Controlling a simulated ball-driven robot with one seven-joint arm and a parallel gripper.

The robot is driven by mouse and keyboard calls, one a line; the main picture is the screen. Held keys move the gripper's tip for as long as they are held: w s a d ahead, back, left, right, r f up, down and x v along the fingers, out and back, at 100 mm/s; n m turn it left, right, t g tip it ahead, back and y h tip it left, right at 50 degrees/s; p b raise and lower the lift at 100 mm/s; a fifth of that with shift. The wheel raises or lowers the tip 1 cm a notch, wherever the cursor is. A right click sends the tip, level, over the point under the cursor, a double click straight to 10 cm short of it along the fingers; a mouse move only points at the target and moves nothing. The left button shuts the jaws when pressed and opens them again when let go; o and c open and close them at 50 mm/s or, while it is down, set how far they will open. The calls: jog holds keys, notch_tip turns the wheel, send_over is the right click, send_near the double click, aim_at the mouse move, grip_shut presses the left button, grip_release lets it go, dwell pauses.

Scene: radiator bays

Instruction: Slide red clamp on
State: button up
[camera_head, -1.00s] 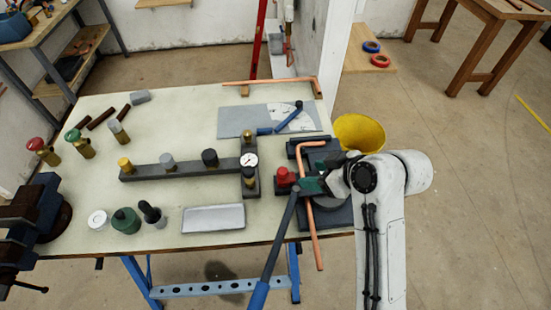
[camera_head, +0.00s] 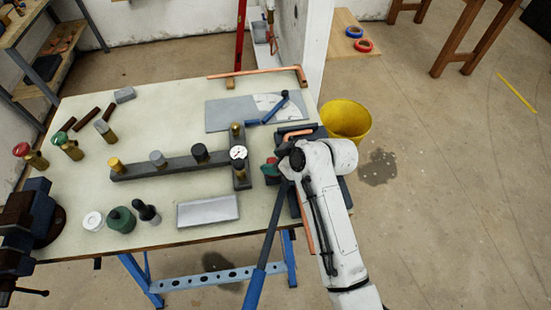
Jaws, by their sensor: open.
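The red clamp (camera_head: 271,161) is on a dark block at the bench's right side. Only a small red part of it shows, the rest hidden by my gripper. My arm hides the pipe's middle.
The bender's long blue handle (camera_head: 255,287) reaches past the bench (camera_head: 170,130) front edge. A dark bar with a gauge (camera_head: 238,153) stands left of the clamp. A grey tray (camera_head: 208,211) lies near the front. A yellow bucket (camera_head: 346,119) stands at right.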

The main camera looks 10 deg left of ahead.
jog(key=shift+c, duration=0.2)
grip_shut()
dwell(0.4)
